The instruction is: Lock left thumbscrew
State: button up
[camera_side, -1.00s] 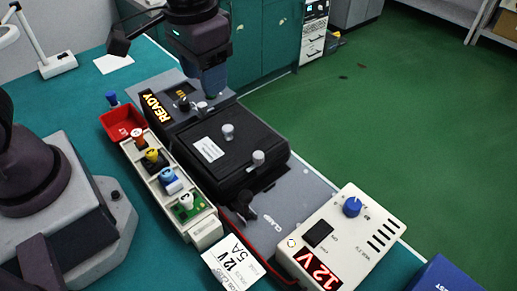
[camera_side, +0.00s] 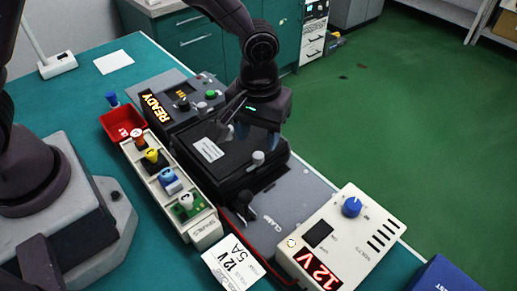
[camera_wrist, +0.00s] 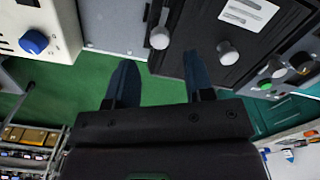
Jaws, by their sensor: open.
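A black box fixture (camera_side: 190,158) with a white label lies on the grey bench unit. Two grey thumbscrews stand at its edge. One (camera_side: 258,157) is nearer the power supply; it also shows in the wrist view (camera_wrist: 159,38). The other (camera_side: 224,131) is nearer the READY panel and also shows in the wrist view (camera_wrist: 227,52). My gripper (camera_wrist: 161,58) is open and empty, with dark blue fingers. In the wrist view, the thumbscrew nearer the power supply lies ahead of the gap between the fingertips, apart from them. The other is right of the right finger. Whether either screw is locked cannot be told.
The READY panel (camera_side: 152,105) has a lit green button (camera_side: 210,94). A white power supply (camera_side: 345,235) reading 12 V stands at the right. A spares tray (camera_side: 205,230), red bin (camera_side: 122,121) and dark clamp knob (camera_side: 245,196) are along the near side.

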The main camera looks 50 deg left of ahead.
aim_at(259, 155)
notch_tip(259, 155, down, 5)
jog(key=shift+f, duration=0.1)
dwell(0.3)
grip_shut()
